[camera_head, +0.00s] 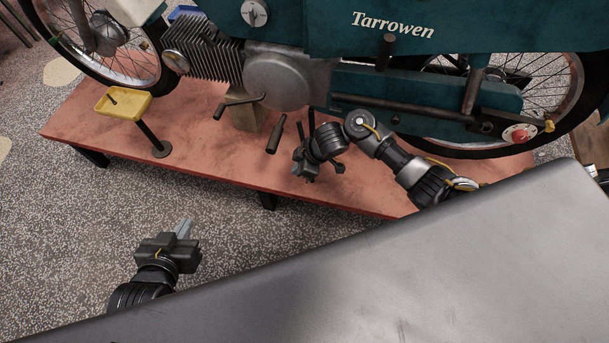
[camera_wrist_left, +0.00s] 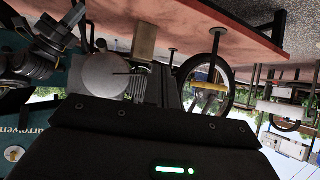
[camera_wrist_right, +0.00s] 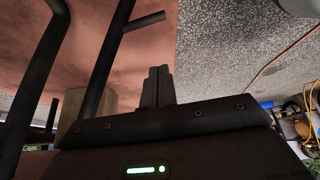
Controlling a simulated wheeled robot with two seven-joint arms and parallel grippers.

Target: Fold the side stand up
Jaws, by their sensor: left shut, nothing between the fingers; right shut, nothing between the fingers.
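The side stand is most likely the dark rod with a short side prong (camera_wrist_right: 108,55) in the right wrist view, standing down toward the red deck. In the head view a dark rod (camera_head: 311,120) shows just behind my right gripper, which hides much of it. My right gripper (camera_head: 300,138) is low beside the motorcycle, its fingers shut and empty; they show in the right wrist view (camera_wrist_right: 157,86), to the right of the rod and apart from it in the picture. My left gripper (camera_head: 184,228) is shut and empty over the speckled floor, away from the motorcycle.
The green Tarrowen motorcycle (camera_head: 450,38) stands above the red deck (camera_head: 205,135). A footpeg (camera_head: 275,135) and a crank lever (camera_head: 238,105) stick out near the rod. A yellow tray on a post (camera_head: 122,104) stands at the left. The floor in front is clear.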

